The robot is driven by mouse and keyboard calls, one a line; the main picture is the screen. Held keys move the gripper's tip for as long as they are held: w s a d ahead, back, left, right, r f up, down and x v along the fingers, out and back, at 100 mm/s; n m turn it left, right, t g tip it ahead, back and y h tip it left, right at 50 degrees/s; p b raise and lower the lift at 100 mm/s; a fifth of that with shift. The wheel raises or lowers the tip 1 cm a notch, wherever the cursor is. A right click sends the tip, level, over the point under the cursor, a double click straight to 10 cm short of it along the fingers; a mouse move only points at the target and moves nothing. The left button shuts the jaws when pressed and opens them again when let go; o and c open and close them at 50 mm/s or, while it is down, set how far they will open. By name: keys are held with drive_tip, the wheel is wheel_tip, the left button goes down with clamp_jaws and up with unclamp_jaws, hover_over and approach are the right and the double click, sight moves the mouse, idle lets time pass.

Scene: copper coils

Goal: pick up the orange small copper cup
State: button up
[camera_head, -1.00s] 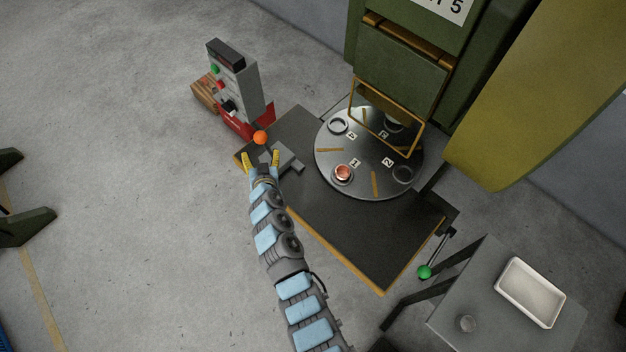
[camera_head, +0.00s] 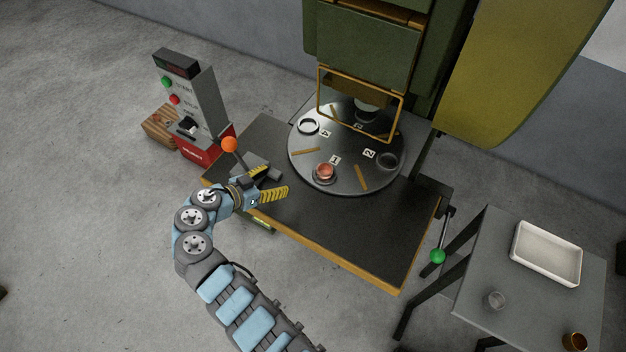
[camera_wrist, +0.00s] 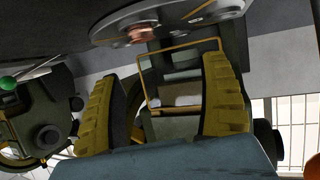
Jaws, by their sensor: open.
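The small orange copper cup (camera_head: 325,171) sits in a ring holder at the position marked 1 on the round grey turntable (camera_head: 310,184). It also shows at the top of the wrist view (camera_wrist: 141,33), which looks upside down. My gripper (camera_head: 272,182) has yellow ribbed fingers, open with nothing between them. It is over the left part of the dark table, left of the cup and apart from it, pointing right toward the turntable. In the wrist view the fingers (camera_wrist: 165,100) stand well apart.
An orange-knobbed lever (camera_head: 229,145) stands just behind my gripper, near a control box (camera_head: 190,100). A yellow frame guard (camera_head: 361,124) stands over the turntable's back. A green-knobbed lever (camera_head: 438,256) is at the table's right. A side table (camera_head: 480,260) holds a white tray (camera_head: 516,250) and small cups.

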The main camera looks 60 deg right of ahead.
drive_tip(key=s+m+g, duration=0.1)
drive_tip(key=s, duration=0.1)
approach(329, 168)
drive_tip(key=d, duration=0.1)
drive_tip(key=d+b, duration=0.1)
drive_tip(key=shift+s+d+f, duration=0.25)
drive_tip(key=shift+s+d, duration=0.05)
drive_tip(key=shift+d, duration=0.05)
drive_tip(key=s+d+f, duration=0.2)
drive_tip(key=d, duration=0.1)
drive_tip(key=shift+s+f, duration=0.1)
drive_tip(key=shift+f, duration=0.05)
drive_tip(key=shift+s+d+f, duration=0.1)
drive_tip(key=shift+d+f, duration=0.05)
drive_tip(key=shift+d, duration=0.4)
drive_tip(key=c, duration=1.2)
drive_tip(key=shift+c, duration=0.6)
